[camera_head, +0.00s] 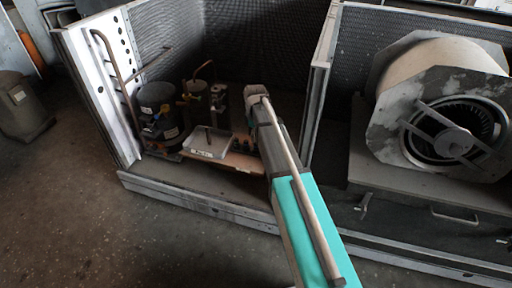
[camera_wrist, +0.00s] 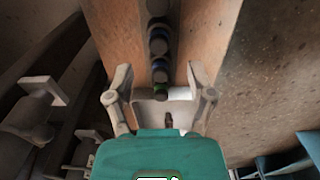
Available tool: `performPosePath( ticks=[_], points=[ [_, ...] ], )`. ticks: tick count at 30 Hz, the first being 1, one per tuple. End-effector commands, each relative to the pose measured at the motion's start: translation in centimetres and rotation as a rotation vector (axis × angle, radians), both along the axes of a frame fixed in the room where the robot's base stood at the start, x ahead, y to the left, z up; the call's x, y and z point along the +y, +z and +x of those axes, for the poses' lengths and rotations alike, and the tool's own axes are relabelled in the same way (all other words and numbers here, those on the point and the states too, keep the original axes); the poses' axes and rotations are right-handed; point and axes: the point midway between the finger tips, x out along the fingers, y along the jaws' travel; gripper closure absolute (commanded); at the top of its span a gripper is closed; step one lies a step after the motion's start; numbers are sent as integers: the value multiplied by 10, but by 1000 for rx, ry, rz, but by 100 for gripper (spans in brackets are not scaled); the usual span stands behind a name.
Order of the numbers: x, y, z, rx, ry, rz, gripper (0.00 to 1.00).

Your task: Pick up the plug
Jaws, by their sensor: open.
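My gripper (camera_wrist: 159,72) is open in the wrist view, its two pale fingers apart on either side of a row of dark round pieces (camera_wrist: 158,45) with blue and green bands. The row lies along the middle of an orange-brown board (camera_wrist: 115,25). I cannot tell which piece, if any, is the plug. Nothing is visibly gripped. A pale part with a small dark brown mark shows between the finger bases; I cannot tell what it is. In the head view, dark pieces (camera_head: 240,144) stand on the board (camera_head: 243,162) beside my arm, which hides part of it.
A labelled white tray (camera_head: 206,153) stands on the board, with a thin upright thing in it. A metal housing frame (camera_head: 200,200) runs in front. A divider (camera_head: 322,75) and a large blower (camera_head: 440,100) are at right.

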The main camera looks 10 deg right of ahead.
Motion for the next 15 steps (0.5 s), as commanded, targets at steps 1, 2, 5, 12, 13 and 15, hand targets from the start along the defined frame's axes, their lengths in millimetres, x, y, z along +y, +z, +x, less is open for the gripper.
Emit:
performPosePath(
  ticks=[1, 2, 5, 12, 13, 15],
  points=[
    [0, -3, 0, 0, 0, 0, 30],
    [0, -4, 0, 0, 0, 0, 30],
    [-1, -10, 0, 0, 0, 0, 30],
    [-3, -29, 0, 0, 0, 0, 30],
    [-3, -32, 0, 0, 0, 0, 30],
    [-3, -37, 0, 0, 0, 0, 30]
  ],
)
